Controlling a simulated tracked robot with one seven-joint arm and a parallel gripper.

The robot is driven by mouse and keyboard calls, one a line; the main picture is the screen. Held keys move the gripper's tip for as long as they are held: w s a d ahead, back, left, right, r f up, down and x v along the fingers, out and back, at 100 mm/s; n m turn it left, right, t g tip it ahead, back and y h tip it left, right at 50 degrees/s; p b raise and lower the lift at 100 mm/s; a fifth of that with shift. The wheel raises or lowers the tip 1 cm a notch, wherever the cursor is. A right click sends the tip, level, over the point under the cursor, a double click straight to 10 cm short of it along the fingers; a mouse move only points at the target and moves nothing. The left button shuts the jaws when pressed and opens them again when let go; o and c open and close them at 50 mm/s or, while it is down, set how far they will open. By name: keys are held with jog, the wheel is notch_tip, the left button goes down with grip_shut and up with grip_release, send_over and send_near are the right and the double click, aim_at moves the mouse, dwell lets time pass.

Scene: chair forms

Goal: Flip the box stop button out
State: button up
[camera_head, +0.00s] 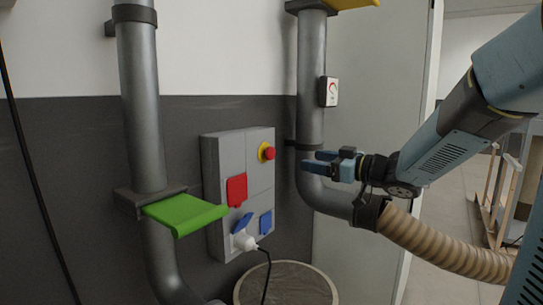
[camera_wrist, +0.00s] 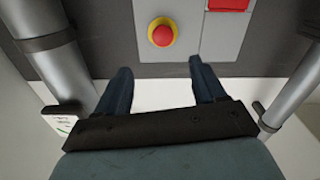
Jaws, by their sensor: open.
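The stop button is a red knob on a yellow base (camera_head: 267,152), at the upper right of a grey wall box (camera_head: 212,165). It also shows in the wrist view (camera_wrist: 162,34), at the top centre, beyond the fingertips. My gripper (camera_head: 312,161) is to the right of the box, apart from it, at about the button's height in the head view. In the wrist view the two blue fingers (camera_wrist: 160,68) are spread with nothing between them. The button lies ahead of the gap between them.
The box also bears a red cover (camera_head: 236,190), blue covers (camera_head: 265,222) and a white plug (camera_head: 244,241) with a black cable. Metal pipes stand left (camera_head: 142,95) and right (camera_head: 311,85) of it. A green lever (camera_head: 185,213) juts out at left.

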aim_at(273, 154)
jog(key=x, duration=1.3)
jog(key=shift+a, duration=0.45)
jog(key=shift+c, duration=0.3)
grip_shut()
